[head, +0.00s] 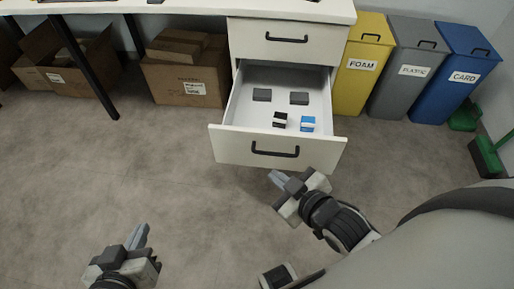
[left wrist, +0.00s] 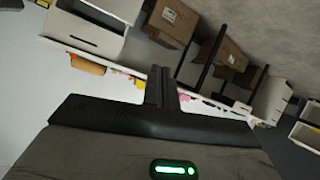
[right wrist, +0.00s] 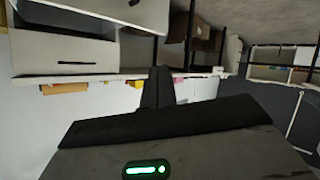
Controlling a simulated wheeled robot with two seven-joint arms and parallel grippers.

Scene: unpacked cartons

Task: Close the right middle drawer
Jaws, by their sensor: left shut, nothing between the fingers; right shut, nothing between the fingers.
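The middle drawer (head: 223,143) stands pulled out from the white drawer unit in the head view, with a black bar handle (head: 275,149) on its front. Inside lie two dark grey boxes, a small black box (head: 280,119) and a blue-and-white box (head: 307,124). My right gripper (head: 278,180) is shut and empty, just in front of the drawer front's lower edge, right of the handle's middle; I cannot tell whether it touches. My left gripper (head: 139,236) is shut and empty over the floor at lower left, well away from the drawer.
A shut drawer (head: 288,50) is above, under the white desktop (head: 200,6). Yellow (head: 362,75), grey (head: 402,90) and blue (head: 445,92) bins stand to the right. Open cartons (head: 184,90) and a black table leg (head: 88,70) are at left. The floor before the drawer is clear.

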